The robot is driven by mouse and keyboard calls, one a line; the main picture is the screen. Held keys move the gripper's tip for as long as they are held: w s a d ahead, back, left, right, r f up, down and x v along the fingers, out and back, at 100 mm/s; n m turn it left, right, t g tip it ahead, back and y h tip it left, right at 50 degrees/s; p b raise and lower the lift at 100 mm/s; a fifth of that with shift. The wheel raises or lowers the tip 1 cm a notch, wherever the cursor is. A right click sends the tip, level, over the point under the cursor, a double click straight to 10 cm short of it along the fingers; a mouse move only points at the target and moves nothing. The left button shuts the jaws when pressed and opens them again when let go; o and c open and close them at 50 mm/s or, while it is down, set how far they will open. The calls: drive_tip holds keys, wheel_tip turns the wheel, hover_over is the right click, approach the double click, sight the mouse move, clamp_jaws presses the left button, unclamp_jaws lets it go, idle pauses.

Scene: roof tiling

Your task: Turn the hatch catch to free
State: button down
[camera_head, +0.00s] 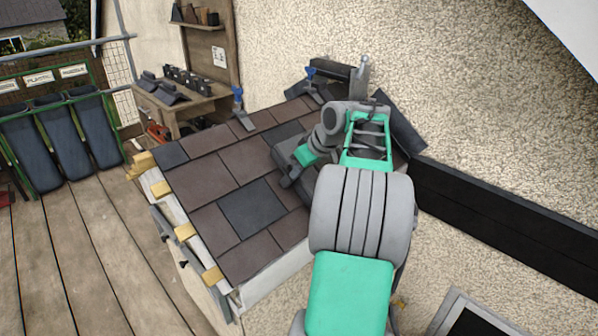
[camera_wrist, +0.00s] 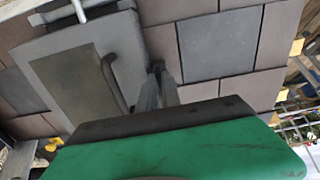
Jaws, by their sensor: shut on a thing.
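The roof hatch (camera_wrist: 50,75) is a grey framed panel with a dull olive middle and a curved grey handle, in the wrist view at left. In the head view it is largely hidden by my arm. My gripper (camera_wrist: 160,78) is at the hatch's right edge, its fingers close together and shut on a small dark piece at their tips, which looks like the hatch catch (camera_wrist: 157,66). The fingers cover most of it, so I cannot tell which way it is turned. In the head view my gripper (camera_head: 289,181) reaches down to the roof beside the hatch.
Brown and slate-grey tiles (camera_head: 252,208) cover the sloping roof around the hatch. Blue-handled clamps (camera_head: 238,95) stand along its upper edge. A bench (camera_head: 190,105) stands behind, and a rack of dark panels (camera_head: 58,140) at left. The rough wall (camera_head: 440,80) is close at right.

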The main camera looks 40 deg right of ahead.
drive_tip(key=c, duration=1.5)
unclamp_jaws()
drive_tip(key=shift+c, duration=0.2)
drive_tip(key=p+v, duration=0.1)
drive_tip(key=v, duration=0.6)
drive_tip(key=shift+s+r, duration=0.25)
drive_tip(key=shift+r, duration=0.05)
